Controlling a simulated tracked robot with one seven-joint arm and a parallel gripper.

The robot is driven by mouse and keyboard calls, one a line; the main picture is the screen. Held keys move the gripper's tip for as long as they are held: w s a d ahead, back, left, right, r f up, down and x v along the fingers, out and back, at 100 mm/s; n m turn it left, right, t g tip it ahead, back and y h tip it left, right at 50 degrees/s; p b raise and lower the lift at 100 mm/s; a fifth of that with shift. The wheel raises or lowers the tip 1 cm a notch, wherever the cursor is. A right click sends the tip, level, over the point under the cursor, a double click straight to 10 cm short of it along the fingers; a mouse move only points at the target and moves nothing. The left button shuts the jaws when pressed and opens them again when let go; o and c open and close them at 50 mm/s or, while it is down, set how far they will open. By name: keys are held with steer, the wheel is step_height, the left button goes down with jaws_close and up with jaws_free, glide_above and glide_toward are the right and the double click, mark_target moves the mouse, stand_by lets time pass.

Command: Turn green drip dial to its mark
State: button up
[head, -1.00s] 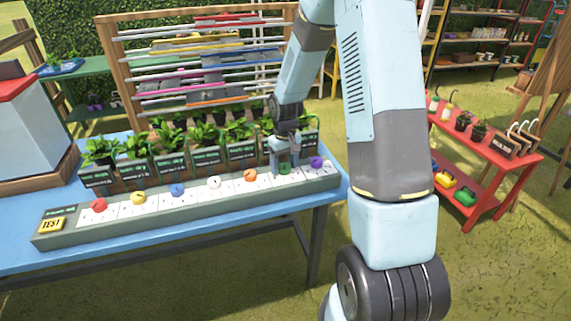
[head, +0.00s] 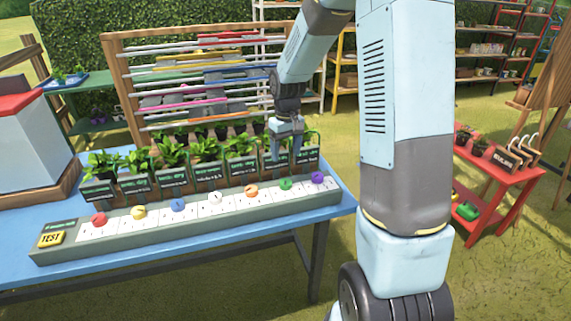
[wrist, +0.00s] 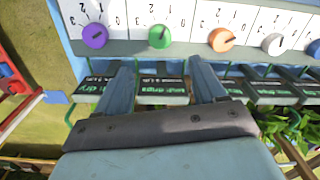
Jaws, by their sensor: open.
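The green dial (head: 286,184) sits on the grey panel, second from the right in the head view. My gripper (head: 286,152) hangs above and behind the dial, in front of the potted plants. In the wrist view my gripper (wrist: 161,66) has its fingers apart and empty, with the green dial beyond the tips, apart from them.
The purple dial (head: 318,178) and orange dial (head: 251,190) flank the green one. Red, yellow, blue and white dials and a yellow TEST button (head: 50,239) lie further left. Potted plants with label screens (head: 208,178) stand close behind the panel. A red shelf (head: 507,185) stands right.

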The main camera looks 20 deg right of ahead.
step_height(320, 180, up, 2)
steer(key=shift+r, duration=0.2)
stand_by(0.4)
steer(key=s+r+m+t, duration=0.1)
steer(key=s+r+t, duration=0.2)
steer(key=s+r, duration=1.05)
steer(key=s+r+t, duration=0.1)
steer(key=s+r, duration=0.1)
steer(key=s, duration=0.5)
steer(key=s+r+m+t, duration=0.1)
steer(key=s+r, duration=0.2)
steer(key=s, duration=0.5)
steer(key=shift+m+t, duration=0.3)
steer(key=shift+d, duration=0.1)
stand_by(0.8)
